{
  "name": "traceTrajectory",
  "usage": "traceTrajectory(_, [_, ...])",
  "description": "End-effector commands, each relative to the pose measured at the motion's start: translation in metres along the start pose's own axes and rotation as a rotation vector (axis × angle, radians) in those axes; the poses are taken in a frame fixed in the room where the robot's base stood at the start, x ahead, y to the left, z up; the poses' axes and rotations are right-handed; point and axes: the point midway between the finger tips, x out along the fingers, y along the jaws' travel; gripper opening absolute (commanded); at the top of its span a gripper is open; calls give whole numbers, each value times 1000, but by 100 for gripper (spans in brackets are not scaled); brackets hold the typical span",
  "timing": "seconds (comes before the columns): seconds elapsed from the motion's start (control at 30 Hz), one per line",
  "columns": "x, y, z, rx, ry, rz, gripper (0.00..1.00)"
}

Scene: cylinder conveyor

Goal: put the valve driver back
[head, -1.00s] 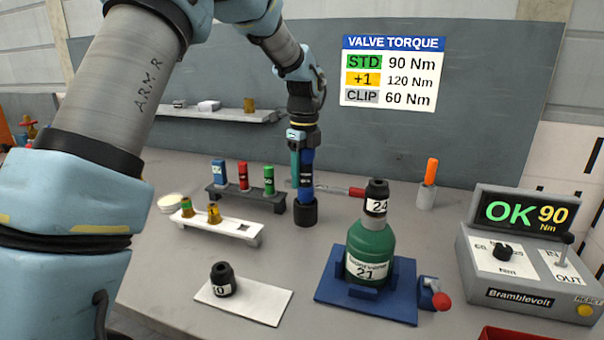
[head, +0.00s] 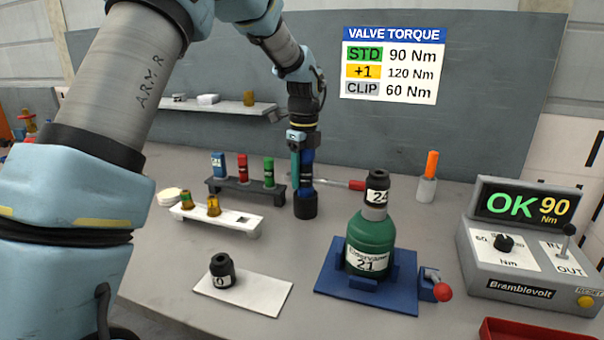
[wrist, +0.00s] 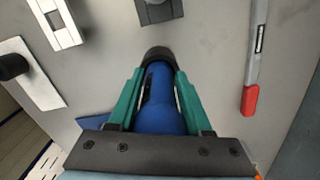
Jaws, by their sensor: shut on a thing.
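My gripper (head: 302,160) is shut on the valve driver, a blue upright tool (head: 307,172) with a black lower end. It stands just right of the dark rack (head: 278,197). In the wrist view the teal fingers (wrist: 152,100) lie on both sides of the blue driver body (wrist: 165,112), and its black end (wrist: 157,52) points away. I cannot tell whether that end touches the table. The dark rack holds a blue, a red and a green cylinder. A green bottle marked 21 (head: 370,235) stands in a blue holder (head: 325,283), topped by a black piece marked 24 (head: 377,188).
A red-handled tool (head: 357,185) lies behind the driver. A white rack (head: 240,222) with two amber pieces and a white card (head: 262,295) with a black socket (head: 222,270) are in front left. The grey box (head: 520,270) at right reads OK 90 Nm.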

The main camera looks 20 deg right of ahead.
Motion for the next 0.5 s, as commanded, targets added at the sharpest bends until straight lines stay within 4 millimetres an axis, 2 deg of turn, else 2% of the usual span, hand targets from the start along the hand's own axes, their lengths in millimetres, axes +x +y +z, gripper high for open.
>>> traceTrajectory(0.5, [10, 0, 0, 0, -1, -2, 0])
